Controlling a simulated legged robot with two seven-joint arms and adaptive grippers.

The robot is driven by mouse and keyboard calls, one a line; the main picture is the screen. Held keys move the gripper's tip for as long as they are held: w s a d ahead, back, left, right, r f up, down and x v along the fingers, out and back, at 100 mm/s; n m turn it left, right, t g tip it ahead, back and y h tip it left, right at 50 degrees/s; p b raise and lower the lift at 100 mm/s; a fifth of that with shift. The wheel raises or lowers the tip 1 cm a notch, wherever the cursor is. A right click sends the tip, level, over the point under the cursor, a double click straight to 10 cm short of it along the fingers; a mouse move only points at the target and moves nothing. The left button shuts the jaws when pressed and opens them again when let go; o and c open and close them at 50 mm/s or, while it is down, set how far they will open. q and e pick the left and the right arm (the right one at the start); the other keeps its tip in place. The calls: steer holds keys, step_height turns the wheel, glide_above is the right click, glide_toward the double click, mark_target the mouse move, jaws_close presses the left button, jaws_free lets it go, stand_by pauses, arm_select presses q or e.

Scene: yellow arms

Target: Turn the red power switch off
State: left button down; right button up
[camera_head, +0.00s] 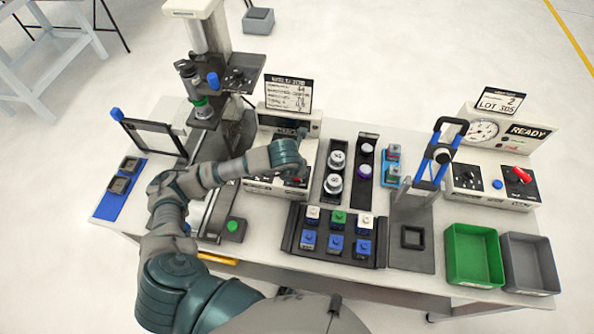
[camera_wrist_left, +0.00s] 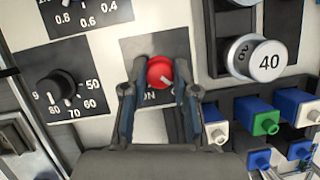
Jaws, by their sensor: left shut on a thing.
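The red power switch (camera_wrist_left: 160,72) is a round red knob on a dark plate, with a white mark near its lower edge. The letters ON show below it on the left; the label on the right is mostly hidden by a finger. My left gripper (camera_wrist_left: 160,85) has one finger on each side of the knob and is shut on it. In the head view my left gripper (camera_head: 298,178) reaches the front panel of the middle control box (camera_head: 258,186), and the knob is largely hidden there. My right gripper is in neither view.
A black dial (camera_wrist_left: 62,90) sits left of the switch, and silver weights (camera_wrist_left: 254,60) stand right. A rack (camera_head: 290,240) of coloured blocks is close in front. Another red switch (camera_head: 520,174) is on the right box. Green (camera_head: 474,285) and grey bins stand at front right.

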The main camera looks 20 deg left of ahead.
arm_select(q)
steer(key=c, duration=1)
jaws_free()
steer(key=shift+w+a+r, duration=0.1)
steer(key=shift+w+r, duration=0.1)
steer(key=shift+o, duration=0.5)
steer(key=shift+f, duration=0.15)
steer(key=v, duration=1.2)
